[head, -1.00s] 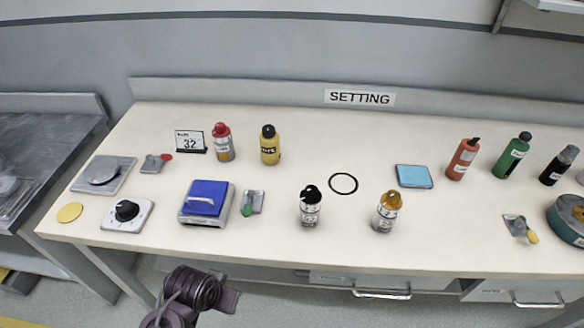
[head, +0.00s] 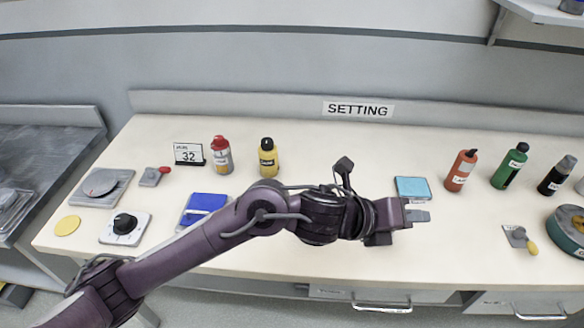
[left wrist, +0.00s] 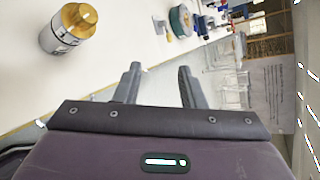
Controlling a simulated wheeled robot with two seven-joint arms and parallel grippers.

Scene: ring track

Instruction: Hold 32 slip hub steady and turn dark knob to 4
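The dark knob (head: 125,223) sits on a white dial plate (head: 113,236) at the table's front left. A small card reading 32 (head: 188,153) stands upright behind it. I cannot tell which thing is the hub. My left arm stretches across the front of the table, and my left gripper (head: 418,215) is right of the middle, far from the knob and the card. The left wrist view shows its two fingers (left wrist: 160,86) apart with nothing between them. My right gripper is not in view.
A grey plate with a disc (head: 102,184) and a yellow disc (head: 67,226) lie near the knob. My arm partly covers a blue-topped box (head: 203,207). Bottles stand at the back, including a red-capped one (head: 221,155). A gold-capped bottle (left wrist: 70,28) shows in the left wrist view.

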